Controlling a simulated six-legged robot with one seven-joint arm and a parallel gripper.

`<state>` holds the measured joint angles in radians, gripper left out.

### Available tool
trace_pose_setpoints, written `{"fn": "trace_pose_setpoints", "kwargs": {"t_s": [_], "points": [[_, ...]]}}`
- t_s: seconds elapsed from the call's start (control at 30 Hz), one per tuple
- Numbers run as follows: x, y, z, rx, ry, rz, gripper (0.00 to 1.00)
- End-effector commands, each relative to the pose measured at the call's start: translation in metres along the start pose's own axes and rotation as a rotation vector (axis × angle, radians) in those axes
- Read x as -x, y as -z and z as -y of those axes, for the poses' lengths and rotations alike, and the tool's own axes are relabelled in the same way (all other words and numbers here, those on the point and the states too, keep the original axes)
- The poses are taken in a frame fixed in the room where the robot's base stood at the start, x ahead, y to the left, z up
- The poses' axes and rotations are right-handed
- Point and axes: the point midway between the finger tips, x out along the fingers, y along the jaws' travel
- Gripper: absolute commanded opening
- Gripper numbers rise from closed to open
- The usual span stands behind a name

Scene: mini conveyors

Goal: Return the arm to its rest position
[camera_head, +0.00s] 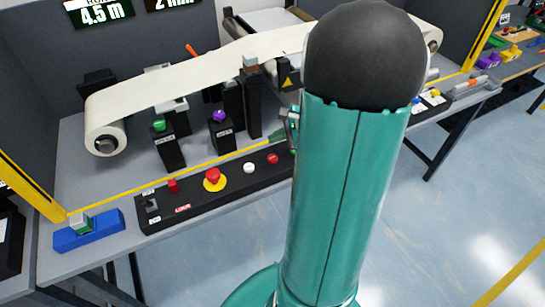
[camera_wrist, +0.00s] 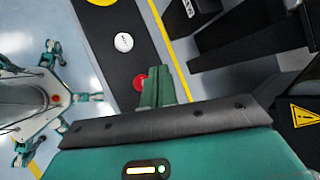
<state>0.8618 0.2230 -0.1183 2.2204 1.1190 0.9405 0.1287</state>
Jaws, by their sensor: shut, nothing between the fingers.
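My teal arm with a black rounded joint rises through the middle of the head view and hides part of the bench. My gripper (camera_wrist: 164,84) shows in the wrist view as teal fingers held together with nothing between them. In the head view only a bit of my gripper (camera_head: 277,137) shows, left of the arm, above the bench near the right end of the black control panel (camera_head: 215,186). In the wrist view the fingertips appear beside a red button (camera_wrist: 140,82); I cannot tell the exact gap.
A belt (camera_head: 190,75) of pale material runs over rollers behind the panel. A blue block (camera_head: 90,232) lies at the bench's left end. Open floor (camera_head: 450,200) lies right of my arm.

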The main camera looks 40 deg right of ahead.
Motion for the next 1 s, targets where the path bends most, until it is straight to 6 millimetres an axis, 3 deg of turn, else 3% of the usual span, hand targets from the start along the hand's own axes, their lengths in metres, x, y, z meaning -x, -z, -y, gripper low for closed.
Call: {"fn": "trace_pose_setpoints", "kwargs": {"t_s": [0.67, 0.77, 0.83, 1.0], "points": [[0.0, -0.002, 0.0, 0.008, -0.003, 0.001, 0.0], [-0.001, -0.019, 0.001, 0.07, -0.028, 0.007, 0.0], [-0.002, -0.044, 0.0, 0.16, -0.065, 0.015, 0.0], [0.001, -0.124, -0.015, 0.5, -0.196, 0.033, 0.0]]}}
